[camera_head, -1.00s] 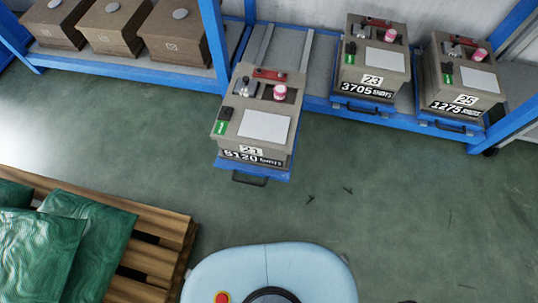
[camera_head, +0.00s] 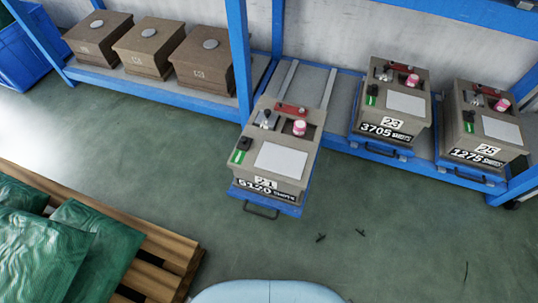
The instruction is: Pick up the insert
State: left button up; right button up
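A tan mould box (camera_head: 276,160) marked 21 and 6120 shots sits on a blue tray (camera_head: 264,203) that is pulled out from the rack. On its top are a red bar (camera_head: 291,109), a small silver and dark part (camera_head: 265,119), a pink and white cylinder (camera_head: 299,128), a blank pale plate (camera_head: 279,160) and a green tag (camera_head: 238,157). I cannot tell which of these, if any, is the insert. Neither of my grippers is in view.
Similar boxes marked 23 (camera_head: 396,98) and 25 (camera_head: 487,125) stand on the blue rack. Several brown boxes (camera_head: 147,49) stand at left. A wooden pallet (camera_head: 150,270) with green sacks (camera_head: 88,240) lies at lower left. The green floor (camera_head: 400,235) at right holds small dark scraps.

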aim_at(267, 119)
jog(key=i+l, duration=0.15)
jog(key=l, duration=0.15)
jog(key=i+l, duration=0.15)
jog(key=l, duration=0.15)
jog(key=i+l, duration=0.15)
jog(key=l, duration=0.15)
jog(key=i+l, duration=0.15)
jog(key=l, duration=0.15)
jog(key=u, duration=0.05)
